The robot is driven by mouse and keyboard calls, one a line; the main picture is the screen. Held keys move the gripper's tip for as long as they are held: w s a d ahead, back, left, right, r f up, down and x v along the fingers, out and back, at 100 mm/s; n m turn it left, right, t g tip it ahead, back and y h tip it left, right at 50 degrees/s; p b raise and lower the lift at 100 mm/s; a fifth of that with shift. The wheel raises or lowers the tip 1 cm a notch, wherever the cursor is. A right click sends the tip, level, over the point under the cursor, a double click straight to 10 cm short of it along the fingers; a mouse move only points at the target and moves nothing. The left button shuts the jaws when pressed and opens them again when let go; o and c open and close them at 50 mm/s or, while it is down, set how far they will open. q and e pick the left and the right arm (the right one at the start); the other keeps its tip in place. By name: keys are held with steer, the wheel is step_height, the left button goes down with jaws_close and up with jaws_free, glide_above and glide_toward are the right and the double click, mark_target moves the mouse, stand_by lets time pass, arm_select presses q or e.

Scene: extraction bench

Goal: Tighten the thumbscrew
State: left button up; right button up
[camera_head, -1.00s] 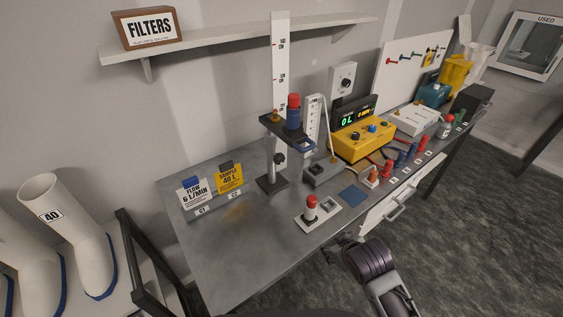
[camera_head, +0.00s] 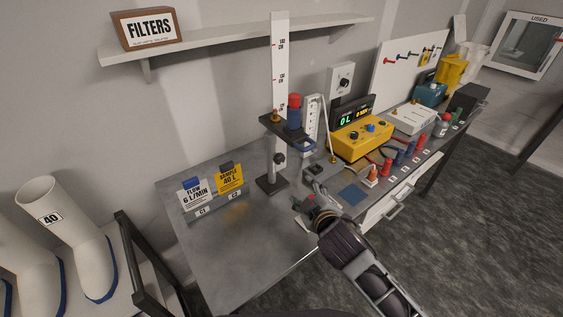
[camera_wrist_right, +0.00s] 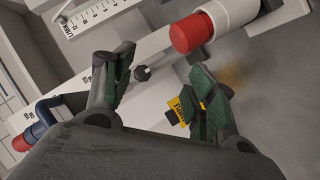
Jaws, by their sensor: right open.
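The thumbscrew is a small dark knob (camera_head: 279,159) on the upright of the stand, below its platform (camera_head: 270,127). In the right wrist view the knob (camera_wrist_right: 141,73) shows between my fingers, farther off, against the pale upright. My right gripper (camera_head: 306,192) is over the front of the bench, to the right of and below the knob in the head view. In the wrist view it (camera_wrist_right: 163,85) is open, with green pads apart and nothing between them. It appears apart from the knob. My left gripper is not in view.
A red-capped white cylinder (camera_wrist_right: 205,28) is close beside my right gripper. The platform holds a blue-and-red cylinder (camera_head: 294,112). Two cards, white (camera_head: 194,192) and yellow (camera_head: 229,177), stand at left. A yellow meter (camera_head: 362,137) is at right. The front-left bench is clear.

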mark_target(281, 161)
steer(key=a+r+n, duration=0.1)
steer(key=w+a+r+n+t+y, duration=0.1)
steer(key=a+r, duration=0.1)
steer(key=shift+a+r+n+t, duration=0.1)
steer(key=shift+r+n+t, duration=0.2)
steer(key=shift+n, duration=0.1)
steer(key=shift+w+f+y, duration=0.1)
steer(key=shift+w+y, duration=0.1)
steer(key=shift+y, duration=0.1)
steer(key=shift+p+x, duration=1)
steer(key=shift+x, duration=5.7)
steer(key=shift+f, duration=0.1)
steer(key=c, duration=1)
